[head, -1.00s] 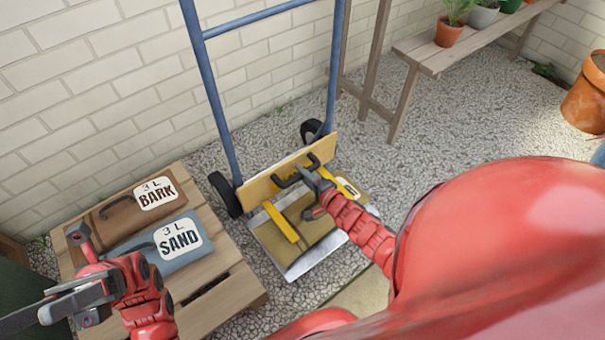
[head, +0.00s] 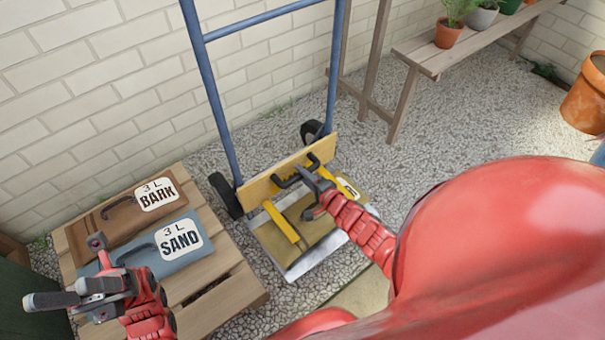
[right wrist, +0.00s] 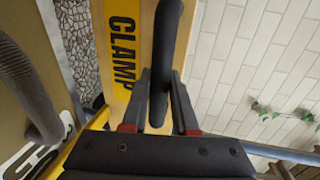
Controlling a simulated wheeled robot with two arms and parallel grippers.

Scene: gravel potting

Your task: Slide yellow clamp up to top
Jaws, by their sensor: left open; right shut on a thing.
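The yellow clamp (head: 262,189) is a flat bar lying across the lower part of the blue hand truck (head: 208,85). In the right wrist view the clamp (right wrist: 122,12) carries the word CLAMP, and a black handle (right wrist: 165,50) stands out from it. My right gripper (head: 312,174) is at the clamp; in the right wrist view its fingers (right wrist: 158,95) are shut on either side of the black handle. My left gripper (head: 72,272) is open and empty above the near left of the wooden pallet.
A tan sack (head: 312,228) lies on the truck's plate under yellow strips. Bark (head: 120,215) and sand (head: 150,250) bags lie on the pallet (head: 235,293) at left. A plant bench (head: 440,60) stands at right. The brick wall is behind the truck.

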